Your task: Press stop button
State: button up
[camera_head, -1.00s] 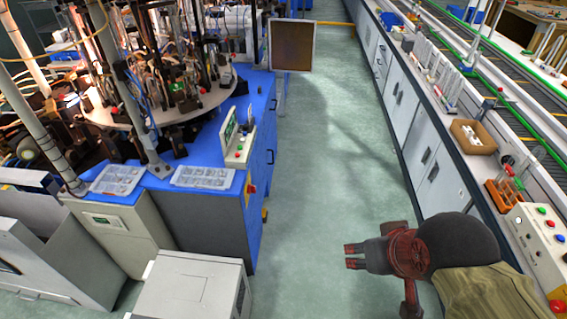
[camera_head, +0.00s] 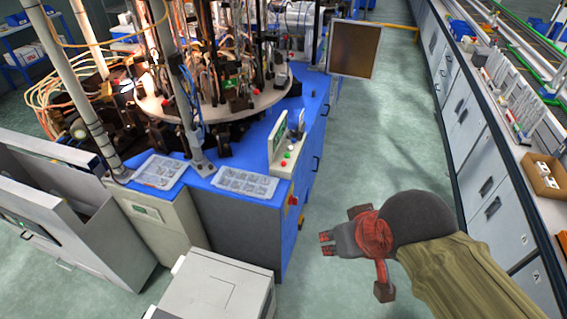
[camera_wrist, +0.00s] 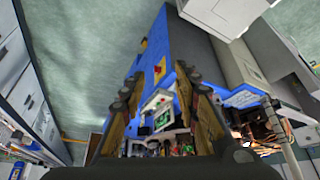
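A control box (camera_head: 288,152) with a small screen, a red button and a green button stands on the blue machine cabinet (camera_head: 235,205). A red and yellow switch (camera_head: 292,200) is on the cabinet's side; in the wrist view a red spot on yellow (camera_wrist: 158,70) shows between my fingers. The screen panel (camera_wrist: 163,117) also shows there, upside down. My gripper (camera_head: 326,244) is apart from the cabinet, to its right over the aisle, pointing left. Its fingers (camera_wrist: 158,85) are spread with nothing held. Which button is the stop button cannot be read.
A white cabinet (camera_head: 215,290) stands at the front, left of my gripper. A long bench with drawers (camera_head: 490,190) runs along the right, with a cardboard box (camera_head: 543,175) on top. A framed brown panel (camera_head: 355,50) stands farther back. The green aisle floor (camera_head: 385,125) is clear.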

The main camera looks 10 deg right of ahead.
jog(key=c, duration=0.6)
grip_shut()
dwell(0.8)
